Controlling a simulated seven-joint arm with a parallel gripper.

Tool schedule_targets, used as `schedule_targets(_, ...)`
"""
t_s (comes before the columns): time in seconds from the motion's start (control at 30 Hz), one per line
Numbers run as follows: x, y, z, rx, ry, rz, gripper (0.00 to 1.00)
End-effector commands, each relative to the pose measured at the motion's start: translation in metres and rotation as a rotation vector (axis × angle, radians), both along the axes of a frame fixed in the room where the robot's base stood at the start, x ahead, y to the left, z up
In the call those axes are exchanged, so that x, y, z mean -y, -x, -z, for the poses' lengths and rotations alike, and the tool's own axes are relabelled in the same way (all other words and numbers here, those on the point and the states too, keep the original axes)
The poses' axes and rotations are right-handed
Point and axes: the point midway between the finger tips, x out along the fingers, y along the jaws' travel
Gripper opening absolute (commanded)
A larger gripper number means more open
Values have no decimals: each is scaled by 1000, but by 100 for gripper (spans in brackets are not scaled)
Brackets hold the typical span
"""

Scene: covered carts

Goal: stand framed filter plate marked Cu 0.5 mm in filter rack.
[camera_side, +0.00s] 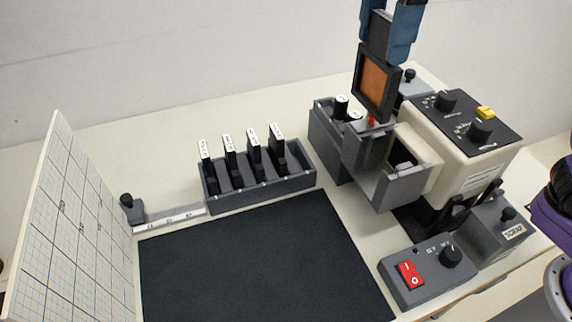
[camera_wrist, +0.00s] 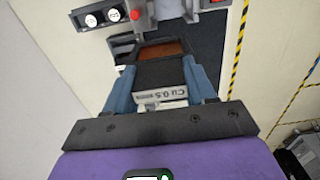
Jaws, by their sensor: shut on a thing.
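The framed filter plate marked Cu 0.5 (camera_wrist: 165,95) has a black frame and a copper-coloured window; it also shows in the side view (camera_side: 376,81). My gripper (camera_side: 391,32) is shut on the top of its frame, with a blue finger on each side, as the wrist view also shows (camera_wrist: 160,85). The plate hangs upright above the grey holder on the beige machine (camera_side: 380,165). The filter rack (camera_side: 262,184) is a dark grey slotted tray at the back of the black mat. Several black plates with white labels stand in it. The held plate is well right of and above the rack.
The beige machine (camera_side: 465,150) with knobs and a yellow button stands at the right. A grey box with round vials (camera_side: 341,106) is behind the holder. The black mat (camera_side: 255,265) is clear; a gridded board (camera_side: 70,215) stands left.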

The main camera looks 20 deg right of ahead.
Motion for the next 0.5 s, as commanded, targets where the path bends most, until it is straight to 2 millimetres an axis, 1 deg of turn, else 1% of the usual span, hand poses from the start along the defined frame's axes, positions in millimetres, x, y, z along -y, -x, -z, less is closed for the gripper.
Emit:
schedule_targets(0.03, -7, -11, 11, -4, 4, 3, 5)
schedule_targets(0.2, -27, -49, 49, -4, 4, 3, 5)
schedule_targets(0.4, -42, -90, 96, -4, 4, 3, 5)
schedule_targets(0.5, -46, -107, 117, -3, 2, 2, 5)
